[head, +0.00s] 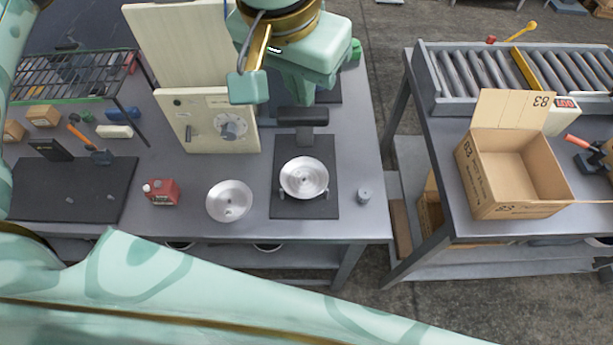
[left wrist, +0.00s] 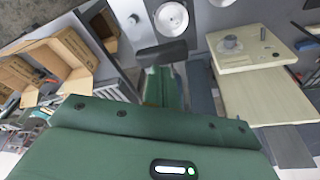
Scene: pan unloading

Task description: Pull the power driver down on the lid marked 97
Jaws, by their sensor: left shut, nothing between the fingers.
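A dark grey block on a stem (head: 303,117), which looks like the driver's head, stands at the back of a dark base plate (head: 280,206). It also shows in the left wrist view (left wrist: 162,53). A round silver dish or lid (head: 304,177) lies on the plate in front of it; I cannot read a 97 on it. A second silver dish (head: 229,201) lies on the bench to its left. My left gripper (head: 299,96) is shut and empty just behind the dark block; its fingers are mostly hidden. Whether it touches the block I cannot tell. My right gripper is not in view.
A cream panel with a knob (head: 205,134) stands left of my gripper. A red can (head: 161,191) and a small grey cylinder (head: 364,195) stand on the bench (head: 355,225). A cardboard box marked 83 (head: 487,187) sits on the right bench, across a gap.

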